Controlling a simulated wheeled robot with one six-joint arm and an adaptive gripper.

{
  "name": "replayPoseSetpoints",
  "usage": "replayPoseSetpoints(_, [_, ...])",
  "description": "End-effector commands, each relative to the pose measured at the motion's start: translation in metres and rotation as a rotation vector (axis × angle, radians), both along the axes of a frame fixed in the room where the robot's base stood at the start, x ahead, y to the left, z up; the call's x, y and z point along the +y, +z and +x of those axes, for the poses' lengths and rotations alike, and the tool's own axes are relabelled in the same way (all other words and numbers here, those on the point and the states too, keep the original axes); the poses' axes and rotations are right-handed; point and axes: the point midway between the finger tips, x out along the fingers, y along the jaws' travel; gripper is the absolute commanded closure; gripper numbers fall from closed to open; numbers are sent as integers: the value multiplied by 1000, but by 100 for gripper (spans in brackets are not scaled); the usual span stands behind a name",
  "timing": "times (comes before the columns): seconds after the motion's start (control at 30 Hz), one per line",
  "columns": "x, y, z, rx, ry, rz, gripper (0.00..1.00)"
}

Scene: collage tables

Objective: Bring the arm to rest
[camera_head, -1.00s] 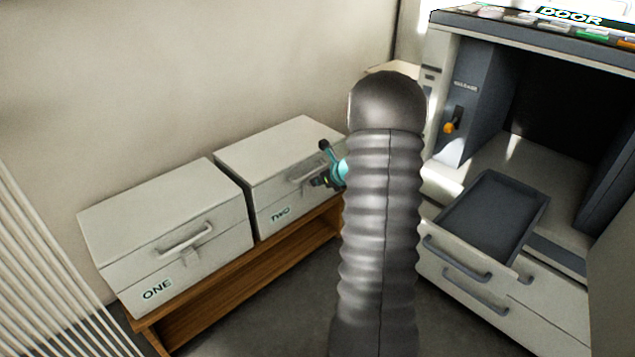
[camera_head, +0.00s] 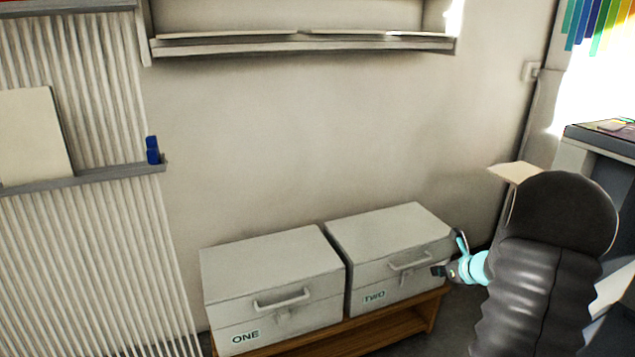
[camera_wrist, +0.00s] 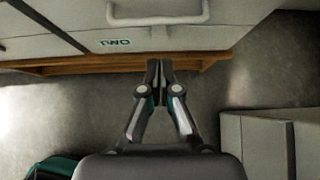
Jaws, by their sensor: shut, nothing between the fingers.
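My gripper (camera_wrist: 160,75) is shut and empty in the wrist view, its fingertips together over the grey floor in front of the wooden bench. In the head view my gripper (camera_head: 441,270) shows beside the right end of box TWO (camera_head: 392,262). Most of my arm is hidden there behind its dark ribbed sleeve at the right. Box TWO also shows at the top of the wrist view (camera_wrist: 190,40), with its handle. I cannot tell whether the gripper touches it.
Box ONE (camera_head: 273,285) stands left of TWO on the low wooden bench (camera_head: 375,335); both lids are down. A wall shelf (camera_head: 300,46) hangs above. A ribbed panel with a ledge (camera_head: 100,178) is at left. A grey cabinet (camera_head: 600,150) stands at right.

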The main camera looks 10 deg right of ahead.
Motion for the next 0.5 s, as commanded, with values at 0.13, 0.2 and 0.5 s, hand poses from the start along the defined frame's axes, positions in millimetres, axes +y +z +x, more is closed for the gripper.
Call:
replayPoseSetpoints(0.13, [2, 0, 0, -12, 64, -55, 100])
replayPoseSetpoints(0.2, [10, -5, -6, -4, 164, -118, 100])
replayPoseSetpoints(0.5, [76, -16, -71, 51, 756, -408, 100])
